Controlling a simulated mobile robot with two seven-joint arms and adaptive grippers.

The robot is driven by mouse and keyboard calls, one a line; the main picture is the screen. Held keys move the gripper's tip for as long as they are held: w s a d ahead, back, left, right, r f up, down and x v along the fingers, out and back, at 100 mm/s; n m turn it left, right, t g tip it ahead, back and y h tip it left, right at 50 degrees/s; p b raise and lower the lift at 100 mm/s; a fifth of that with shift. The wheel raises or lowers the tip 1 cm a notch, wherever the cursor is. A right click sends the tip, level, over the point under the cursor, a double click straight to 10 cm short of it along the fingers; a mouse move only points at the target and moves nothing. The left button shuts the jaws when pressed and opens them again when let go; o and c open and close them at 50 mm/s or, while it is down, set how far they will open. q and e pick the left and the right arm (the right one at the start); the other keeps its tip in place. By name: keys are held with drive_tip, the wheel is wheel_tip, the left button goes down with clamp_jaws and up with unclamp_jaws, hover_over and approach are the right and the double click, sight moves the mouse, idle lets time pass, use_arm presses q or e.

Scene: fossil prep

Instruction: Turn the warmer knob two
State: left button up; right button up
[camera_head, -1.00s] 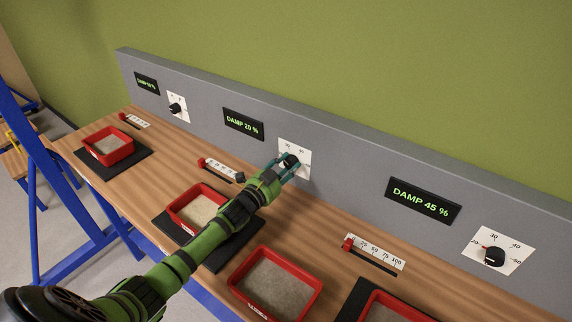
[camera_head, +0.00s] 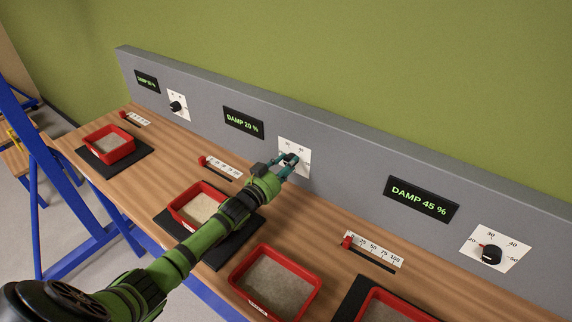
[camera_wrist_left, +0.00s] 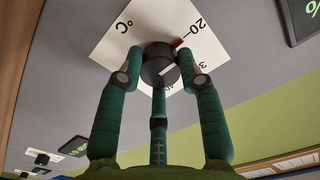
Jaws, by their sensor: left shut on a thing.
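The middle black knob (camera_wrist_left: 158,66) sits on a white dial plate (camera_head: 300,148) on the grey back panel, below and right of the display reading DAMP 20 % (camera_head: 243,122). My left gripper (camera_head: 287,160) is at this knob, its green fingers closed around it. In the left wrist view the fingers (camera_wrist_left: 160,70) are at the knob's sides. The fingers hide most of the knob in the head view. My right gripper is not in view.
Red-handled sliders, such as one (camera_head: 347,240), lie along the panel's foot. Red sand trays, such as one (camera_head: 233,277), stand on the wooden bench near my arm.

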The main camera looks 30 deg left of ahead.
use_arm(q)
drive_tip(key=shift+r, duration=0.25)
drive_tip(key=o, duration=1.2)
drive_tip(key=shift+d+f, duration=0.1)
drive_tip(key=shift+c, duration=0.2)
